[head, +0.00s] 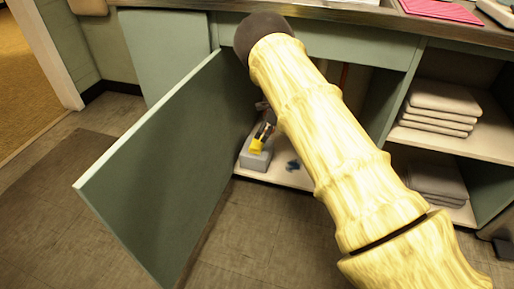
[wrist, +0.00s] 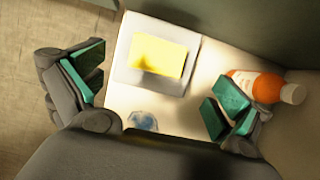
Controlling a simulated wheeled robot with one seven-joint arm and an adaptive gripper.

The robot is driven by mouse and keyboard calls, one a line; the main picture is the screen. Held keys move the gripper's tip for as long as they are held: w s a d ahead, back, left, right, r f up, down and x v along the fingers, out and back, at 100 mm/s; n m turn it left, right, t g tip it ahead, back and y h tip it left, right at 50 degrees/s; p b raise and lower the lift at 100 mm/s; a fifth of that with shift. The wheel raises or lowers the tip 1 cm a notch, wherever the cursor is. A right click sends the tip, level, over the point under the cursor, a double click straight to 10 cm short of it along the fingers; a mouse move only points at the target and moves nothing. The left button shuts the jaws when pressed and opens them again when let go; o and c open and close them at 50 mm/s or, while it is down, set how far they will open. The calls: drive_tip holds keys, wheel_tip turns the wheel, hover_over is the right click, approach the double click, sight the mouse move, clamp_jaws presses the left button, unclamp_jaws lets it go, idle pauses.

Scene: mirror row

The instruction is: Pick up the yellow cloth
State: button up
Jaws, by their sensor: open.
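The yellow cloth (wrist: 158,55) lies flat on a grey block or box (wrist: 122,67) in the wrist view. In the head view the yellow cloth (head: 256,145) shows as a small patch on the grey box (head: 254,160), inside the open cabinet. My gripper (wrist: 157,98) is open, with its green-padded fingers spread to the left and right of the cloth. Nothing is between the fingers' pads. A shadow falls on the cloth's lower part. In the head view my arm hides much of the cabinet opening, and the gripper is hard to make out there.
An orange and white bottle (wrist: 266,87) lies close to the right finger. A small bluish item (wrist: 143,121) is on the cabinet floor (wrist: 185,118). The green cabinet door (head: 165,170) stands open at left. Folded grey towels (head: 440,105) sit on shelves at right.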

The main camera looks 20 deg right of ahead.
sight(257, 142)
drive_tip(key=b+x, duration=0.1)
drive_tip(key=x, duration=0.3)
drive_tip(key=shift+s, duration=0.1)
drive_tip(key=shift+b+x, duration=1.9)
drive_tip(key=shift+x, duration=0.55)
drive_tip(key=shift+s, duration=0.1)
drive_tip(key=c, duration=0.9)
